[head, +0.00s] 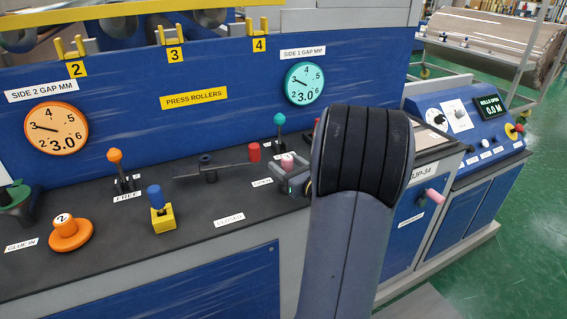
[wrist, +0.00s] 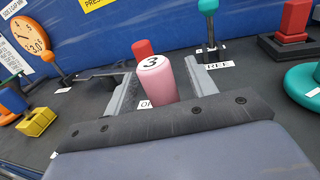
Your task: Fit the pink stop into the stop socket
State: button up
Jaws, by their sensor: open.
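A pink cylinder marked 3 (wrist: 160,80), which looks like the pink stop, stands on the dark console top beside the OPEN label. In the head view its pink top (head: 287,160) shows beside my gripper (head: 293,178). In the wrist view my gripper (wrist: 162,92) is open, with one finger on either side of the cylinder and visible gaps to both. The cylinder's base is partly hidden behind the gripper body. Another pink piece (head: 434,196) sticks out of the blue side panel at the right. I cannot tell which part is the stop socket.
A red cylinder (head: 253,152) stands just behind the pink one. A teal-knobbed lever (head: 279,122) rises behind it. A black handle bar (head: 205,168), an orange-knobbed lever (head: 116,160) and a yellow block (head: 162,217) with a blue top stand to the left. Bare console lies near the CLOSED label.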

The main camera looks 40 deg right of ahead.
jog(key=s, duration=0.9)
jog(key=shift+s+a, duration=0.15)
jog(key=shift+a, duration=0.05)
jog(key=w, duration=1.1)
jog(key=shift+d, duration=0.2)
jog(key=shift+s+r+p, duration=0.1)
jog(key=shift+r+p, duration=0.2)
jog(key=shift+p, duration=0.15)
jog(key=shift+f, duration=0.1)
